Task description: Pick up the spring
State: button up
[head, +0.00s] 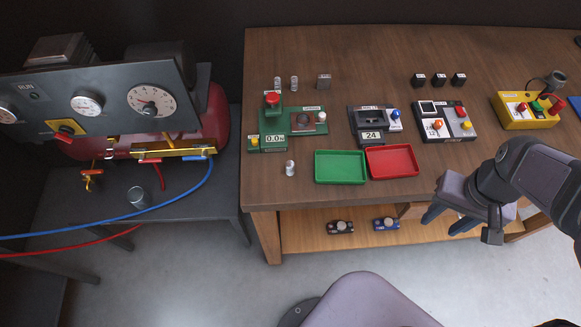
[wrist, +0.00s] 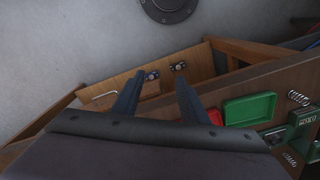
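A small pale coil spring (head: 290,168) stands on the wooden table near its front edge, left of the green tray. Two similar coils (head: 277,84) (head: 294,83) stand at the back left of the table. The wrist view shows a coil spring (wrist: 298,98) right of the green tray and another (wrist: 290,160) lower down. My gripper (head: 448,220) hangs at the table's front right edge, far right of the springs. Its two dark fingers (wrist: 160,85) are spread apart with nothing between them.
The green tray (head: 341,167) and red tray (head: 392,161) are empty. A green tester (head: 273,143), a scale (head: 372,136), a button box (head: 445,122) and a yellow box (head: 526,112) stand behind. A gauge panel (head: 100,100) with hoses is left. A stool (head: 370,302) stands in front.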

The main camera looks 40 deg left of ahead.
jog(key=w+a+n, duration=0.3)
jog(key=a, duration=0.7)
jog(key=n+b, duration=0.3)
jog(key=n, duration=0.4)
send_over(290, 163)
jog(key=shift+f+p, duration=1.9)
jog(key=shift+f, duration=1.75)
grip_shut()
